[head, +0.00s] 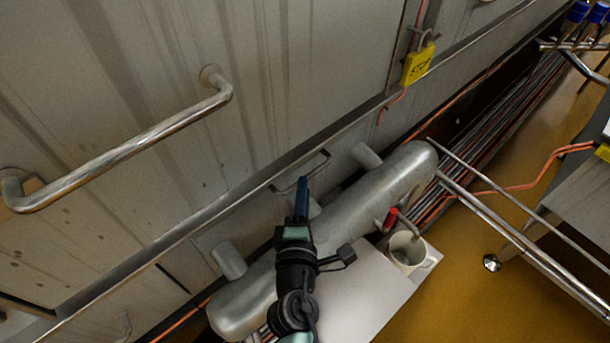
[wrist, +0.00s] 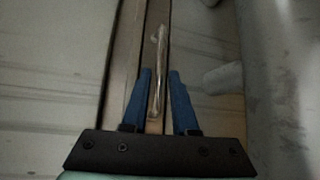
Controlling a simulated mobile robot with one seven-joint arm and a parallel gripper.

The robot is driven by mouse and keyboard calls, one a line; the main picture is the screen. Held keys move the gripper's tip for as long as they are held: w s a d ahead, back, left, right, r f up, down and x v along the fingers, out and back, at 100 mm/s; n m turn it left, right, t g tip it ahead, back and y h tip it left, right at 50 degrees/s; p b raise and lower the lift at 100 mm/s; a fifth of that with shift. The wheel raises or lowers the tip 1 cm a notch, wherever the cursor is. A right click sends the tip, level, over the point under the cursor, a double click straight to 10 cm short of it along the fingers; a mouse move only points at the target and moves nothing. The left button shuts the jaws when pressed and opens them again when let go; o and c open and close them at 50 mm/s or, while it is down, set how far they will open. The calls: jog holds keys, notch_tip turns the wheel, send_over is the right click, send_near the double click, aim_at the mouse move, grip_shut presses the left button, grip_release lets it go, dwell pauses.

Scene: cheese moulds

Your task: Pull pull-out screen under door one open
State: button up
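A small metal bar handle (head: 322,163) is fixed on the metal panel (head: 245,212) below the ledge of the large door (head: 130,75). I take this panel to be the pull-out screen; it looks flush with the wall. No label shows which door is door one. My gripper (head: 303,181) reaches over the grey tank, its blue fingertips near the left part of the handle. In the wrist view, my gripper (wrist: 159,72) is open, the fingers apart on either side of the handle (wrist: 161,50). I cannot tell whether they touch it.
A large grey tank (head: 350,215) with stub pipes lies close in front of the panel. A long ledge (head: 215,208) runs above it. A yellow tag (head: 418,64) hangs at the upper right. Yellow floor (head: 465,270) is open at right.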

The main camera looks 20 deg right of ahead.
jog(key=shift+x, duration=2.1)
grip_shut()
